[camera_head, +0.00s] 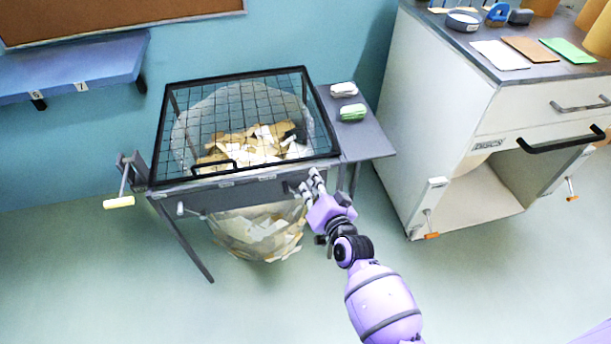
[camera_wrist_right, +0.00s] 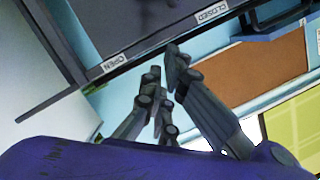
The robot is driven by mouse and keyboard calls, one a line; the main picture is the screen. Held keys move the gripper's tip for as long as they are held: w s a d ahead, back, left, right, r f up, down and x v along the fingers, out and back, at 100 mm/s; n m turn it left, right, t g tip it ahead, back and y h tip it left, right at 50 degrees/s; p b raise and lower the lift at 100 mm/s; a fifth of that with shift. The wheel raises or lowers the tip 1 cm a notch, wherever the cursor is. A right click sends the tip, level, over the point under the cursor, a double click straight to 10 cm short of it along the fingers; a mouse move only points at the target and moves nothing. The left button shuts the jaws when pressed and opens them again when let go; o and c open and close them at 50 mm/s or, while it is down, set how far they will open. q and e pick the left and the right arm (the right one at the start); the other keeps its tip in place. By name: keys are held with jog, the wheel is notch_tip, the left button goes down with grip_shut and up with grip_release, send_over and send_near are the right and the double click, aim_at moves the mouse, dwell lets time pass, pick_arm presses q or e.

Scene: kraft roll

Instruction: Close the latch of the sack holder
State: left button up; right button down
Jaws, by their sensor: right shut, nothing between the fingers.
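The sack holder (camera_head: 172,187) is a grey stand with a black mesh lid (camera_head: 236,82) lying over its top. A clear sack (camera_head: 258,228) with paper scraps hangs in it. A small grey lever (camera_head: 181,208), perhaps the latch, sticks out at the front left; I cannot tell its setting. My right gripper (camera_head: 308,181) is at the right end of the front rail, shut and empty. In the right wrist view its fingertips (camera_wrist_right: 165,65) are close to the rail, between an OPEN label (camera_wrist_right: 115,63) and a CLOSED label (camera_wrist_right: 211,12); contact cannot be told. My left gripper is out of view.
A crank with a cream handle (camera_head: 119,202) is on the holder's left side. A side shelf (camera_head: 367,139) carries a white block (camera_head: 344,89) and a green-and-white block (camera_head: 352,112). A white cabinet (camera_head: 440,95) stands at the right. The floor in front is clear.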

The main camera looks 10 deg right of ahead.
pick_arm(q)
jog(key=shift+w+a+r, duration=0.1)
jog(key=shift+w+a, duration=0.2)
pick_arm(e)
jog(key=v, duration=0.5)
jog(key=shift+s+a+r, duration=0.15)
jog(key=shift+s+a, duration=0.05)
jog(key=shift+a, duration=0.05)
